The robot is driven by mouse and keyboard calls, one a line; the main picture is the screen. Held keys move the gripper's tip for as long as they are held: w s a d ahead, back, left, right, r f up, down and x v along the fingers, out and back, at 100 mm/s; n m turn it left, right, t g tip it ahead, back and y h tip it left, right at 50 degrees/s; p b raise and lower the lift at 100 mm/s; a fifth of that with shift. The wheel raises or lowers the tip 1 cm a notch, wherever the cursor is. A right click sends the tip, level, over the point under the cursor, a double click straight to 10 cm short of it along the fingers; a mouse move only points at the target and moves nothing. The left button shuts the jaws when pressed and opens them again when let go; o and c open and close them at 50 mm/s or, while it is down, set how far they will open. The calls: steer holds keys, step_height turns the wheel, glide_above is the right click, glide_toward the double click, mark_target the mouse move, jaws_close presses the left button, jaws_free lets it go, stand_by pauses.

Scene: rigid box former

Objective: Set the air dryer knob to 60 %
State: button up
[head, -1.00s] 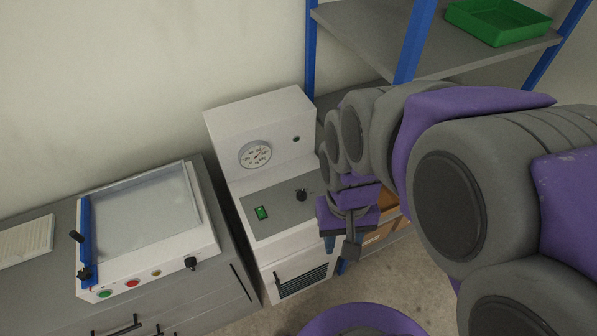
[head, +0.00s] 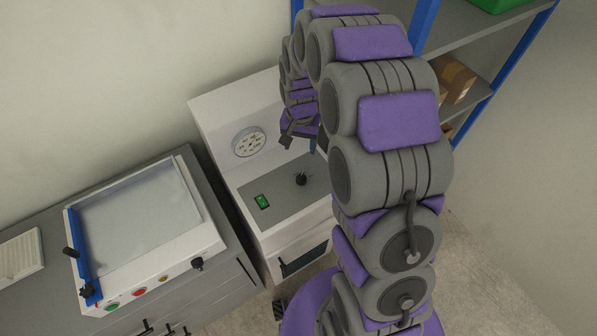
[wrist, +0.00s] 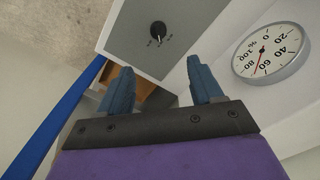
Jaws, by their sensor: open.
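The air dryer is a white cabinet (head: 215,108) with a grey sloped panel. Its black knob (head: 301,179) sits on that panel, right of a green switch (head: 262,201). The round dial gauge (head: 249,142) is on the upright face behind. My gripper (head: 313,143) hangs above and behind the knob, apart from it, and is partly hidden by my arm. In the wrist view my gripper (wrist: 164,86) has its two blue fingers spread with nothing between them. The knob (wrist: 157,30) shows beyond the fingertips, and the gauge (wrist: 270,50) with a red needle is at right.
A grey cabinet (head: 230,285) with a white-framed machine (head: 145,228) stands at left. A blue-posted shelf (head: 486,45) with a green tray (head: 490,5) and cardboard boxes (head: 455,78) is at right. The wall is close behind the dryer.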

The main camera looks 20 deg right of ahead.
mark_target(301, 176)
step_height(301, 176, down, 16)
steer(key=b, duration=0.3)
steer(key=shift+d+f, duration=0.3)
steer(key=shift+f, duration=0.5)
steer(key=c, duration=1.1)
